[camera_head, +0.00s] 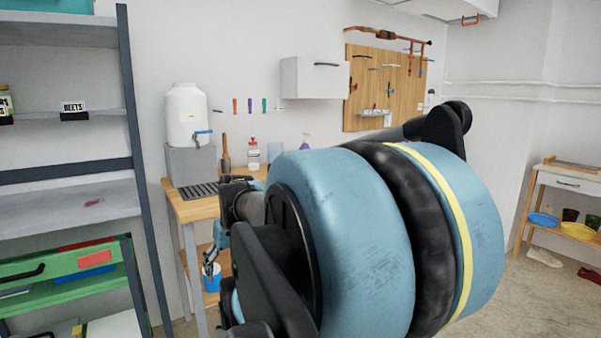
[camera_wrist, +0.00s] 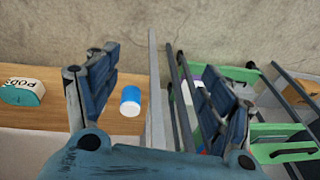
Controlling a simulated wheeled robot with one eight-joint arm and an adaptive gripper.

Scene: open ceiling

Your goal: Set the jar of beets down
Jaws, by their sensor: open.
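My gripper (camera_wrist: 160,90) is open, with its two blue-grey fingers wide apart and nothing touching them that I can make out. A small blue and white cylindrical container (camera_wrist: 130,101) stands on a wooden surface between the finger directions, nearer the left finger and apart from it. It also shows in the head view (camera_head: 211,277), at the lower shelf of the wooden table, by my gripper (camera_head: 214,258). No label is readable on it, so I cannot tell if it is the jar of beets. A BEETS label (camera_head: 73,107) is on the grey rack at left.
The wooden table (camera_head: 181,208) holds a white water dispenser (camera_head: 187,115) and bottles. A teal and white box marked PODS (camera_wrist: 22,92) lies on the wooden surface at left. A grey rack (camera_head: 90,205) with green drawers (camera_head: 60,262) stands close on the left. My arm hides much of the table.

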